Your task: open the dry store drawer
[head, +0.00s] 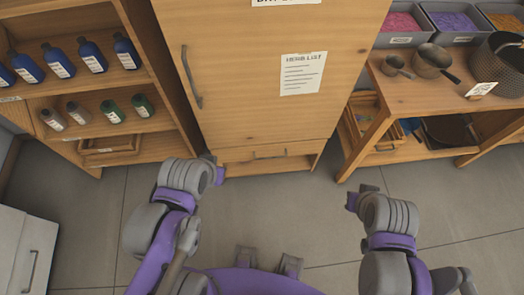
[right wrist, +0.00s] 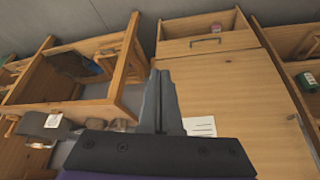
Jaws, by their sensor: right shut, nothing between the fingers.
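The wooden cabinet (head: 250,85) stands ahead with its tall door shut. The low drawer (head: 295,150) is at its foot, with a dark bar handle (head: 270,155). I cannot tell whether the drawer is fully shut. My left gripper (head: 219,174) is near the drawer's left end, apart from the handle; its fingers are too small to read. My right gripper (head: 351,200) is to the right over the floor, shut and empty; its fingers (right wrist: 160,100) show close together.
A vertical door handle (head: 191,77) and a herb list (head: 302,74) are on the cabinet. A shelf of bottles (head: 90,55) stands left. A bench (head: 440,100) with pans (head: 432,58) and trays stands right. The floor (head: 290,210) before the drawer is clear.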

